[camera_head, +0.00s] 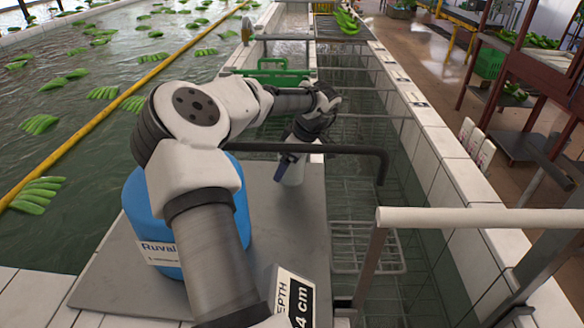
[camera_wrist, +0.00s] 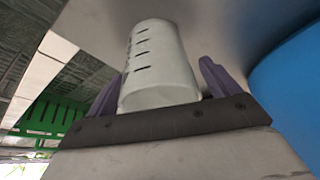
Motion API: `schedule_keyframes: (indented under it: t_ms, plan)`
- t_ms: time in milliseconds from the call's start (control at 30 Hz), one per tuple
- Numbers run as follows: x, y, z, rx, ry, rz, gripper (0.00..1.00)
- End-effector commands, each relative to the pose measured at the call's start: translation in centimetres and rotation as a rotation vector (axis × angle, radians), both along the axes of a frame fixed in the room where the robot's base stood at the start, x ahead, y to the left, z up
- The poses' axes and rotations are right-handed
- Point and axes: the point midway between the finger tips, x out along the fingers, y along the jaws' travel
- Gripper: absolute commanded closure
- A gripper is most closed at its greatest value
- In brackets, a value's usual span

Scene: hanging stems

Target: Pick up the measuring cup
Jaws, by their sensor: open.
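The measuring cup (camera_wrist: 158,62) is a pale cylinder with dark graduation marks. In the wrist view it stands between the two purple fingers of my gripper (camera_wrist: 160,74). The fingers are open on either side, with a gap showing at the right finger; contact at the left finger is unclear. In the head view the cup (camera_head: 293,174) shows as a small white shape on the grey board (camera_head: 285,225), partly hidden by my gripper (camera_head: 284,166).
A blue drum (camera_head: 240,205) labelled "Ruval" stands on the board, left of the cup, largely behind my arm. A dark bent pipe (camera_head: 340,150) crosses just right of the gripper. A green crate (camera_head: 270,75) lies beyond. Water with floating banana hands (camera_head: 40,190) is at left.

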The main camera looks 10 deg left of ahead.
Motion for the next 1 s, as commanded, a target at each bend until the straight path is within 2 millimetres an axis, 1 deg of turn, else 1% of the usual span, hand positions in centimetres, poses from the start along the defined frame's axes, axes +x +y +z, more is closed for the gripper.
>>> schedule_keyframes:
  t_ms: [33,67,400,633,767,867,967,1000]
  plan:
    - [0.0,0.0,0.0,0.000,0.000,0.000,0.12]
    - [0.0,0.0,0.0,0.000,0.000,0.000,0.16]
    - [0.0,0.0,0.0,0.000,0.000,0.000,0.60]
    - [0.0,0.0,0.1,0.000,0.000,0.000,0.61]
    - [0.1,0.0,0.6,0.000,-0.002,-0.001,0.61]
    - [0.1,0.0,1.5,0.001,-0.002,0.000,0.61]
    - [0.0,0.0,3.2,-0.001,-0.005,0.001,0.61]
    - [0.1,0.0,4.1,0.000,-0.005,0.001,0.61]
